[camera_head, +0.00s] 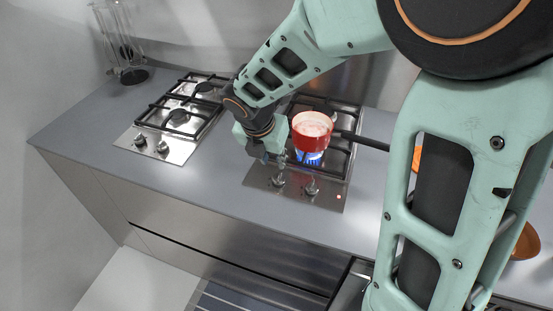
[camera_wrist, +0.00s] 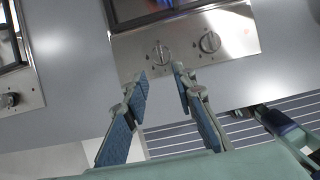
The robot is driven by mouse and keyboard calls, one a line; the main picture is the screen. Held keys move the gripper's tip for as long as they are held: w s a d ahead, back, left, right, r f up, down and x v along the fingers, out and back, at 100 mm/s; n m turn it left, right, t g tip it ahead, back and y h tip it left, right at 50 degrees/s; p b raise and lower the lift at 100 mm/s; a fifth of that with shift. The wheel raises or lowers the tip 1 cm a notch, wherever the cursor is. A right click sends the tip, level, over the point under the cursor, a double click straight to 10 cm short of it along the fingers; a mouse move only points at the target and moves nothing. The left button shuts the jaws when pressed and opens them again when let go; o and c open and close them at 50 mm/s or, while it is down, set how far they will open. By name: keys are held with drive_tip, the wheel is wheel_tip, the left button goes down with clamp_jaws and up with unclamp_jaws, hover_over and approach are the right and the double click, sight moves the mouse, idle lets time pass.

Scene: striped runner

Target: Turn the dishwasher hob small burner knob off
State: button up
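The right hob's steel panel (camera_head: 255,178) carries two round knobs, the left knob (camera_head: 278,180) and the right knob (camera_head: 312,188). They also show in the wrist view, as the left knob (camera_wrist: 161,53) and the right knob (camera_wrist: 210,41). Which knob serves the small burner is not clear. A blue flame (camera_head: 312,157) burns under a red pot (camera_head: 311,133) at this hob's front burner. My gripper (camera_head: 268,160) hangs near the panel's left side. In the wrist view its fingers (camera_wrist: 162,88) are apart with nothing held; the left knob lies beyond the gap between the fingertips, apparently untouched.
The pot's dark handle (camera_head: 360,141) sticks out to the right. A second hob (camera_head: 150,155) with unlit burners stands on the left. Bare grey counter (camera_head: 222,172) lies between the hobs. An orange bowl (camera_head: 526,242) sits at the far right, partly behind my arm.

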sight(278, 175)
drive_tip(key=b+x, duration=0.2)
drive_tip(key=x, duration=0.8)
drive_tip(key=shift+w+f, duration=0.1)
drive_tip(key=shift+f, duration=0.05)
